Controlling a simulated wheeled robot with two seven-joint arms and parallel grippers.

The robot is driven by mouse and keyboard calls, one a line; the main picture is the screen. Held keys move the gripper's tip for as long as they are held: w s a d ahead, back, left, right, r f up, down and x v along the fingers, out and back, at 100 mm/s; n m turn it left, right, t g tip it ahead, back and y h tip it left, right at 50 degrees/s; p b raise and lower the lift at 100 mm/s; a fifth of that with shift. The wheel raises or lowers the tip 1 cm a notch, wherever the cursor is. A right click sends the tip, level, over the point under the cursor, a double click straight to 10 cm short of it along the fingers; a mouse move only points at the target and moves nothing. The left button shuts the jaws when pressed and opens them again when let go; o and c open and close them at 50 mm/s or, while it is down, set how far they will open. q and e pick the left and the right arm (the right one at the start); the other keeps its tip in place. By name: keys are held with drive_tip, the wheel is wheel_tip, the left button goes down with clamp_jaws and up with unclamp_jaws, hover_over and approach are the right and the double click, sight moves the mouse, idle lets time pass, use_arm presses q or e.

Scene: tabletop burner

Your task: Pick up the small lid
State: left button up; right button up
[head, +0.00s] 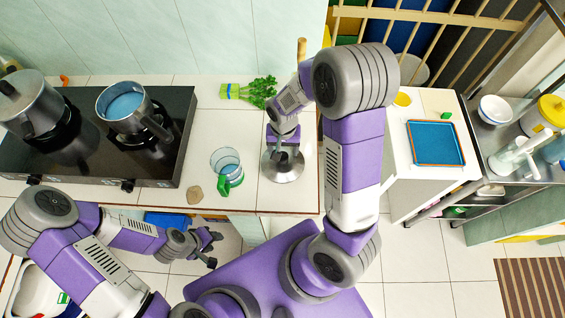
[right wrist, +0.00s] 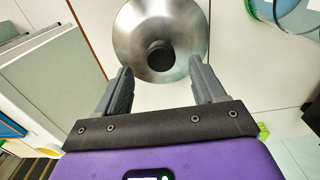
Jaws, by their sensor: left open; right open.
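The small lid (head: 283,168) is a round silver metal lid lying on the white counter near its right front corner. In the right wrist view the lid (right wrist: 135,40) shows from above, with a round dark knob at its middle. My right gripper (head: 284,150) is above the lid, pointing down. In the right wrist view the open fingers of my right gripper (right wrist: 161,78) are apart with nothing between them, and the knob lies just beyond the fingertips. My left gripper (head: 212,248) is open and empty, low in front of the counter.
A glass with a green handle (head: 228,166) stands left of the lid, and green leafy vegetables (head: 262,92) lie behind it. A black stove (head: 165,165) with a blue-filled pot (head: 124,104) and a lidded pot (head: 28,104) is at left. The counter's front edge is close.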

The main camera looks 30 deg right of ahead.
sight(283, 156)
drive_tip(key=f, duration=0.2)
drive_tip(key=f+b, duration=0.1)
drive_tip(key=f, duration=0.2)
drive_tip(key=shift+s+a, duration=0.15)
drive_tip(key=shift+a, duration=0.05)
drive_tip(key=shift+r, duration=0.1)
drive_tip(key=c, duration=1.2)
drive_tip(key=shift+r, duration=0.1)
wheel_tip(283, 156, up, 10)
drive_tip(key=shift+f+p, duration=0.1)
drive_tip(key=shift+p, duration=1.15)
